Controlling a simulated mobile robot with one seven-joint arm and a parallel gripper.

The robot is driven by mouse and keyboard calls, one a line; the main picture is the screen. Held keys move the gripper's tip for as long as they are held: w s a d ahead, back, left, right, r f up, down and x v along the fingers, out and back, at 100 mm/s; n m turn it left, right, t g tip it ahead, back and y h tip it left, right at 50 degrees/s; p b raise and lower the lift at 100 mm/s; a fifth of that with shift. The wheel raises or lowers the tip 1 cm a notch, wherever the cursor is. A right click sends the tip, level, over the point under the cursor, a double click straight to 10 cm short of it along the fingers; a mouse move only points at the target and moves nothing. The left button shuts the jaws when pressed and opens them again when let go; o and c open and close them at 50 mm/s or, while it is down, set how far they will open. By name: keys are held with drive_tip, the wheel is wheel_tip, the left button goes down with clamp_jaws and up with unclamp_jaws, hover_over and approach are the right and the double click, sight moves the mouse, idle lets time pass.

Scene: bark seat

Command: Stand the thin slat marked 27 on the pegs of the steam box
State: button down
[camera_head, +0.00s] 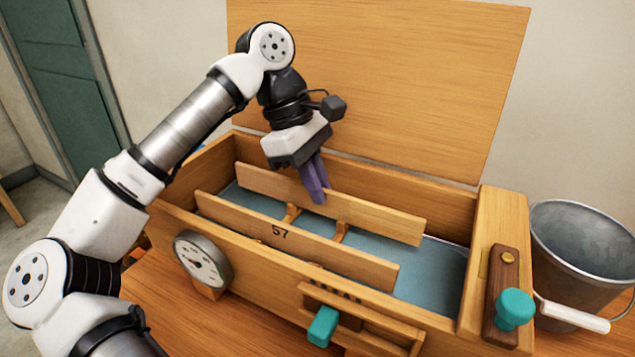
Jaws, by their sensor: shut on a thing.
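The steam box (185,222) is an open wooden trough with a blue-grey floor and its tall lid raised at the back. My gripper (314,190) points down into it, its purple fingers shut on the top edge of the rear thin slat (375,215). That slat stands on its long edge inside the box; no number shows on it, and I cannot tell whether its lower edge rests on anything. In front of it another slat marked 57 (330,257) stands roughly parallel. Small wooden pegs (341,230) show between the two slats.
A round dial gauge (202,260) and a teal-knobbed slide (323,326) are on the box's front. A wooden latch with a teal knob (514,308) is at the right end. A metal bucket (585,250) stands to the right. The raised lid (400,80) rises behind my gripper.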

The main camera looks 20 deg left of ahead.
drive_tip(key=shift+f+b, duration=0.3)
drive_tip(key=shift+b, duration=0.05)
drive_tip(key=c, duration=1.5)
unclamp_jaws()
drive_tip(key=shift+o, duration=0.2)
wheel_tip(320, 180, up, 11)
drive_tip(key=p, duration=0.7)
drive_tip(key=shift+p, duration=0.35)
